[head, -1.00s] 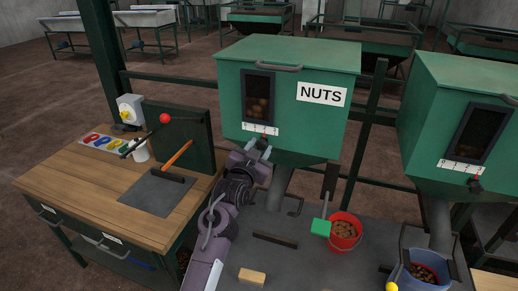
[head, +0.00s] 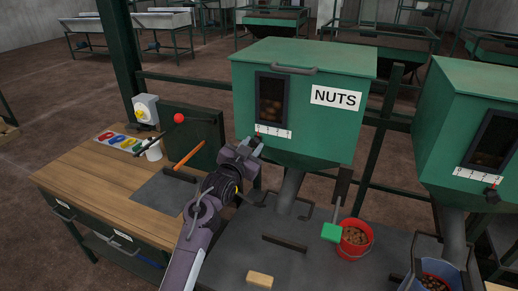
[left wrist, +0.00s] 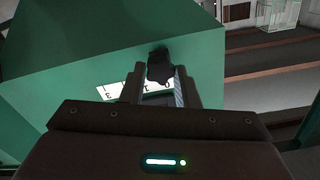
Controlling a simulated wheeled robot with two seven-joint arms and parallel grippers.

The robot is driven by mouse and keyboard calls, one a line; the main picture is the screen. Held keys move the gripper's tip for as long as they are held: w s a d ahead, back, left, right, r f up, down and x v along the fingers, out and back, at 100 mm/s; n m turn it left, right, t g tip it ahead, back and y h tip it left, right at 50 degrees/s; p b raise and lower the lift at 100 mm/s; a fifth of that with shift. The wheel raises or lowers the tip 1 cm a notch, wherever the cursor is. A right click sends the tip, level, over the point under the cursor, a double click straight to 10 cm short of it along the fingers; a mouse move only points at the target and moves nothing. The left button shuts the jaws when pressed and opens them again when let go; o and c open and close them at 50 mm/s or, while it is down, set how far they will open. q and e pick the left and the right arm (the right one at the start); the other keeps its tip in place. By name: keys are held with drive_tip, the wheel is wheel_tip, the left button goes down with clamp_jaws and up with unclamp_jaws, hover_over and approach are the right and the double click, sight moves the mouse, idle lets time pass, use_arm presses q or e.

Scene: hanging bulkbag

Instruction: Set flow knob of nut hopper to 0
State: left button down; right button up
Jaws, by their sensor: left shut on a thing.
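The green nut hopper (head: 300,100) carries a NUTS label (head: 336,98) and a dark window (head: 271,98). Below the window is a white scale strip (head: 275,132); it also shows in the left wrist view (left wrist: 125,88), upside down. My left gripper (head: 251,146) is at the strip's left end, below the window. In the left wrist view my left gripper (left wrist: 160,80) is shut on the black flow knob (left wrist: 160,66), which sits between its fingers near the end of the scale. The gripper mostly hides the knob in the head view. My right gripper is not in view.
A second green hopper (head: 455,130) stands to the right. A red bucket of nuts (head: 355,240) and a blue bucket (head: 428,280) stand below the hoppers. A wooden workbench (head: 110,195) is at the left. A wooden block (head: 260,280) lies on the grey surface.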

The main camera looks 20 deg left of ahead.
use_arm(q)
drive_tip(key=shift+a, duration=0.15)
drive_tip(key=c, duration=1.5)
unclamp_jaws()
drive_tip(key=shift+c, duration=0.2)
drive_tip(key=o, duration=0.4)
drive_tip(key=shift+a, duration=0.25)
drive_tip(key=shift+o, duration=0.2)
drive_tip(key=shift+d, duration=0.15)
drive_tip(key=shift+s, duration=0.2)
drive_tip(key=s+b, duration=0.3)
drive_tip(key=s, duration=0.4)
drive_tip(key=shift+s+a, duration=0.2)
drive_tip(key=shift+s, duration=0.05)
